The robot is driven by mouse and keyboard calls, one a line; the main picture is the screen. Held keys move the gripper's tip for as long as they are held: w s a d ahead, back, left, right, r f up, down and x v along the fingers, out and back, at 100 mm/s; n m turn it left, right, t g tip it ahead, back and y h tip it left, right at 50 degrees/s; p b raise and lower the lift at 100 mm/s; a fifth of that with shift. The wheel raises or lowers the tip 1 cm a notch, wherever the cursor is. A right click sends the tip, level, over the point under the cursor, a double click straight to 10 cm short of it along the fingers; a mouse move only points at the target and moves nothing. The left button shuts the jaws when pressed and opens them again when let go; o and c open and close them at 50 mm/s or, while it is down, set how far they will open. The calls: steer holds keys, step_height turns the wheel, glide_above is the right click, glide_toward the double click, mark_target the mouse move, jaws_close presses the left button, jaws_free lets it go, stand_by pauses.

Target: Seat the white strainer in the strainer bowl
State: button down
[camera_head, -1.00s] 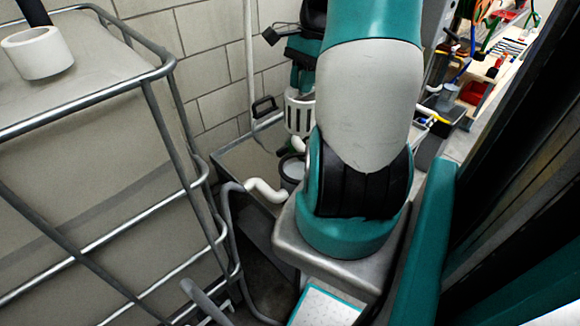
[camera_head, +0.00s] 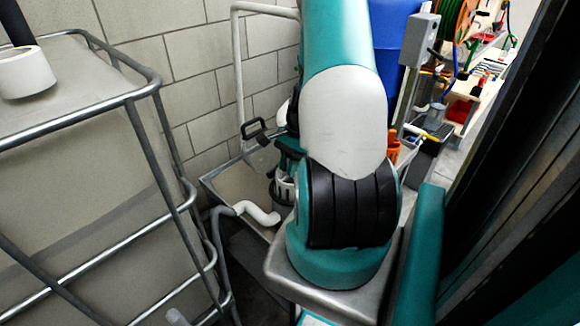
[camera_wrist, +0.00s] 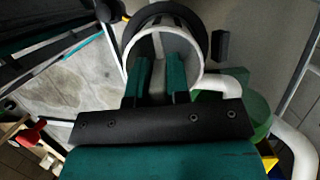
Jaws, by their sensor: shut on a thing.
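My gripper (camera_wrist: 159,82) is shut on the near wall of the white strainer (camera_wrist: 196,50), a round, open-topped piece that shows a bright rim in the wrist view. A dark round rim, seemingly the strainer bowl (camera_wrist: 137,20), curves around the strainer's far side there. In the head view the slotted white strainer (camera_head: 285,188) shows only in part, low at the tray and left of my arm. My arm hides most of the bowl in that view. I cannot tell how deep the strainer sits in the bowl.
A white bent pipe (camera_head: 259,213) lies at the tray's near edge. A caged tank (camera_head: 75,170) stands at left, with a white ring (camera_head: 27,72) on top. A block wall (camera_head: 195,70) rises behind. A blue barrel (camera_head: 398,45) and a cluttered bench (camera_head: 462,105) stand at back right.

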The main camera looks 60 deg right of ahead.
steer(key=shift+f, duration=0.1)
steer(key=shift+f, duration=0.55)
steer(key=c, duration=1.1)
jaws_free()
steer(key=shift+r, duration=0.15)
steer(key=p+v, duration=0.1)
steer(key=v, duration=1.2)
